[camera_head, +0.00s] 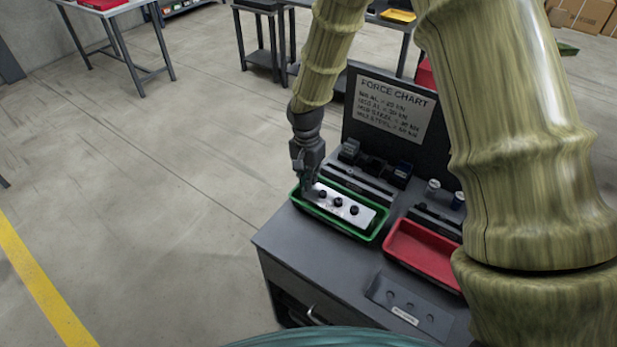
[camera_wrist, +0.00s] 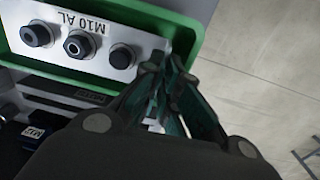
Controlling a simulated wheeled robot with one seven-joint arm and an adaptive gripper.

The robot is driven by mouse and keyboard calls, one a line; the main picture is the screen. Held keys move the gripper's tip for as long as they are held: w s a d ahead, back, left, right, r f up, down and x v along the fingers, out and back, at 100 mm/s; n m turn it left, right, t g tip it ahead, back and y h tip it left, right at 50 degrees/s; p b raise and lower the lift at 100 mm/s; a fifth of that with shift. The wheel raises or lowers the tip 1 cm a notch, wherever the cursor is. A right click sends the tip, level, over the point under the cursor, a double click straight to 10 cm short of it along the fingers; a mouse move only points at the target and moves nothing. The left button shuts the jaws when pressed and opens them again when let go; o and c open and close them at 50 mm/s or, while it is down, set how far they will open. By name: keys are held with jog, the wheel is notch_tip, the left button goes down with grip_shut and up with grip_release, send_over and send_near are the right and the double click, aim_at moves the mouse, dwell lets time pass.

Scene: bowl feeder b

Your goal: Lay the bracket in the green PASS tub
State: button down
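The bracket (camera_head: 344,208) is a pale metal plate with a row of three dark bolt heads. It lies lengthwise within the green tub (camera_head: 364,237); whether it rests fully on the tub floor I cannot tell. In the wrist view the bracket (camera_wrist: 98,60) is marked "M10 AL", and the tub's green rim (camera_wrist: 189,22) runs around it. My gripper (camera_head: 308,188) is at the bracket's left end, pointing down inside the tub. In the wrist view my gripper (camera_wrist: 166,62) has its fingertips close together at the plate's end, apparently shut on it. The fingers hide that end.
A red tub (camera_head: 422,256) stands to the right on the grey bench (camera_head: 290,238). A grey block with holes (camera_head: 410,303) is at the front. The upright force chart board (camera_head: 394,108) and small dark parts are behind. Open floor lies to the left.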

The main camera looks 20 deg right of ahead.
jog(key=shift+f, duration=0.1)
jog(key=shift+f, duration=0.6)
jog(key=c, duration=1.6)
grip_release()
jog(key=shift+c, duration=0.2)
jog(key=shift+r, duration=0.1)
notch_tip(320, 180, up, 13)
jog(key=b, duration=0.2)
jog(key=shift+w+a+b, duration=0.15)
jog(key=shift+b, duration=0.2)
